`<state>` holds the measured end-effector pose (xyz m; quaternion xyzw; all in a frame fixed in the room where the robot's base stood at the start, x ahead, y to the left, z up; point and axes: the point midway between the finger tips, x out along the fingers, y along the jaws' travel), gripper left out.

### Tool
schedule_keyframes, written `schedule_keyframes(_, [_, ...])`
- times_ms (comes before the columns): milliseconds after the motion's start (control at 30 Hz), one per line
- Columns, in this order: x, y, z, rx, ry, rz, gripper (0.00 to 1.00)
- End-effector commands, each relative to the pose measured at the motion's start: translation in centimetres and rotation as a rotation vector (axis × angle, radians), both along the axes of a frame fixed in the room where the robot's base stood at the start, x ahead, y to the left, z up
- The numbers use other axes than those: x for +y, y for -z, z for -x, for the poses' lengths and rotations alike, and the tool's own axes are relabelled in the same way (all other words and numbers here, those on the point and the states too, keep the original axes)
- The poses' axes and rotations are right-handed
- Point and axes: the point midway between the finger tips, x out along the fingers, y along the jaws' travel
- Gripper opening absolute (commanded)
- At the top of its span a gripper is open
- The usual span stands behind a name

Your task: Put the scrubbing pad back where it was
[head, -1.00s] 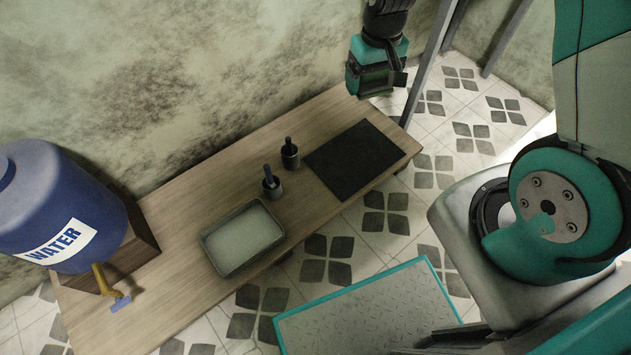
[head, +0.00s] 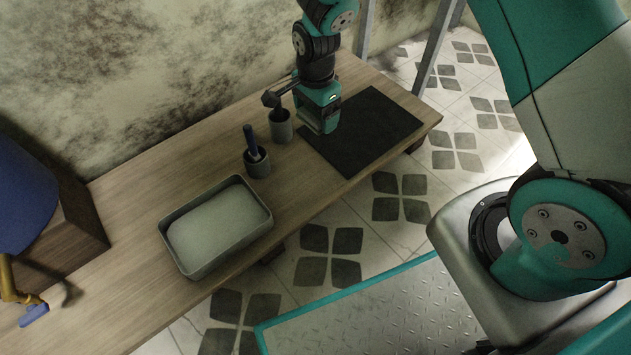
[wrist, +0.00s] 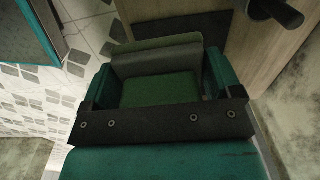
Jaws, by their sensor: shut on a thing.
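The scrubbing pad (wrist: 160,90), green with a grey layer, sits between the two teal fingers of my gripper (wrist: 158,68) in the wrist view. The gripper is shut on it. In the head view my gripper (head: 319,118) points down above the left part of a dark mat (head: 366,138) on the wooden bench. It is close beside a grey cup with a dark handle (head: 281,128). The pad cannot be made out in the head view. The dark mat also shows past the pad in the wrist view (wrist: 170,20).
A second grey cup (head: 257,164) holds a blue-handled tool. A grey tray (head: 180,262) with pale contents stands at the bench's (head: 120,215) front edge. A blue water barrel (head: 25,195) on a wooden block (head: 72,225) with a tap is at left. The mat's right part is clear.

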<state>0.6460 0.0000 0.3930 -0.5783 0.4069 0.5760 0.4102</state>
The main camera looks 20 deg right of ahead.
Motion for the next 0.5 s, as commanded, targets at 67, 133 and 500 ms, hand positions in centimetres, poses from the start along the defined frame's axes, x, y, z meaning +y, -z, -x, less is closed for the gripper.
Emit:
schedule_keyframes(67, [0.1, 1.3, 0.0, 0.000, 0.020, 0.000, 0.66])
schedule_keyframes(133, [0.2, 2.6, 0.0, 0.002, 0.026, 0.001, 0.66])
schedule_keyframes(500, [0.1, 12.9, 0.0, 0.002, 0.025, 0.001, 0.66])
